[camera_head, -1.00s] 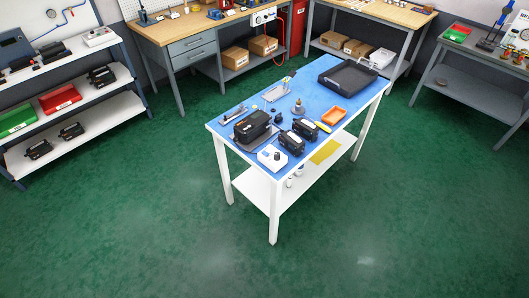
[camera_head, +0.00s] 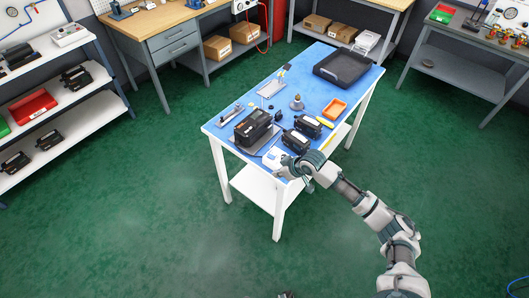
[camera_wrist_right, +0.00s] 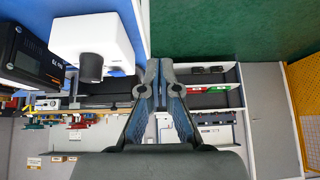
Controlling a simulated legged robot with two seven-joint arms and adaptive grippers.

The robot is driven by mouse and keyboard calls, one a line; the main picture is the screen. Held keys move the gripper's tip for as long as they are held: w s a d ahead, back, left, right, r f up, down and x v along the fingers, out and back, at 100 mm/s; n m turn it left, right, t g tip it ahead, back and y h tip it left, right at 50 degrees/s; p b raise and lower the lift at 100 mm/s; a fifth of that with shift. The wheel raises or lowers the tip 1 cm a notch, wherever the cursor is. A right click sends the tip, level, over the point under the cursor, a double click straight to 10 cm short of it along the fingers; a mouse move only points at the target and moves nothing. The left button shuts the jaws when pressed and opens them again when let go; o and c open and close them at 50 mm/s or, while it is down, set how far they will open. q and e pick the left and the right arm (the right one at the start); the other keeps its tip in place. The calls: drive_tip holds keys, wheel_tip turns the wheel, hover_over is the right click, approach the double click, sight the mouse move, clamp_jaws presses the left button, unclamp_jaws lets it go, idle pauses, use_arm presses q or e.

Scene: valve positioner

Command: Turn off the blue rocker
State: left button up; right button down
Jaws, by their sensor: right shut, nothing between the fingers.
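A small white box (camera_head: 271,157) sits at the near corner of the blue-topped table (camera_head: 222,128). In the right wrist view the white box (camera_wrist_right: 92,38) carries a dark round knob (camera_wrist_right: 91,67). There my right gripper (camera_wrist_right: 159,80) is shut and empty, to the right of the box and apart from it in the picture. I cannot make out a blue rocker in either view. My left gripper is not in view.
Black devices (camera_head: 252,127) stand close behind the white box. An orange tray (camera_head: 334,108), a black tray (camera_head: 341,68) and a small metal tray (camera_head: 270,88) lie farther back. Shelves (camera_head: 75,110) stand at the left. The green floor around the table is clear.

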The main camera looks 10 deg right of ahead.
drive_tip(key=w+d+r, duration=0.4)
drive_tip(key=d+r, duration=0.1)
drive_tip(key=r, duration=0.5)
hover_over(272, 158)
drive_tip(key=f, duration=0.7)
drive_tip(key=shift+s+d+f+b, duration=0.35)
drive_tip(key=shift+s+b, duration=0.05)
drive_tip(key=shift+s+f, duration=0.2)
drive_tip(key=shift+f, duration=0.9)
drive_tip(key=shift+s+d+f, duration=0.1)
drive_tip(key=shift+f, duration=0.35)
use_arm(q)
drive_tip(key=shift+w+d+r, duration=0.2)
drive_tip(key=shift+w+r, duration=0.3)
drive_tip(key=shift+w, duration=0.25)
use_arm(e)
drive_tip(key=shift+d+f, duration=0.1)
drive_tip(key=shift+f, duration=0.05)
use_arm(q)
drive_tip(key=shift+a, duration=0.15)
use_arm(e)
drive_tip(key=shift+d, duration=0.1)
